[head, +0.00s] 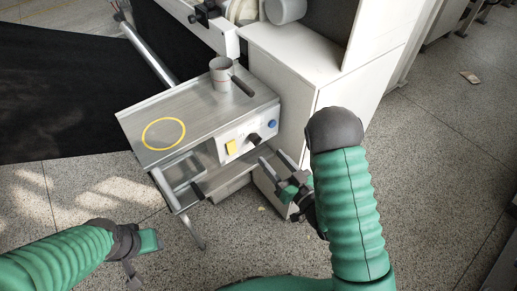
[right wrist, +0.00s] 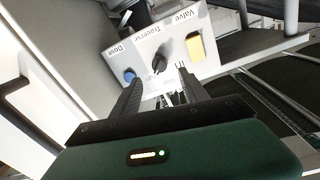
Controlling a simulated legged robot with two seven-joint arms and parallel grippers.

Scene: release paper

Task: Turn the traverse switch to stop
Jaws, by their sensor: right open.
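The traverse switch is a black knob (head: 255,138) on the white control panel (head: 243,134) at the front of a grey metal box. In the right wrist view the panel appears upside down, with the knob (right wrist: 162,54) by the label "Traverse", between a blue button (right wrist: 129,76) by "Dose" and a yellow switch (right wrist: 195,47) by "Valve". My right gripper (head: 274,160) is open and empty just in front of and below the panel. In the right wrist view its fingers (right wrist: 158,84) point toward the knob, apparently apart from it. My left gripper (head: 143,258) is low at left, its jaws unclear.
A grey cup with a dark handle (head: 221,75) stands on the metal box (head: 190,105), near a yellow ring mark (head: 163,134). A white cabinet (head: 290,55) stands close on the right. A metal frame (head: 178,180) sticks out below the box. Speckled floor is open around it.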

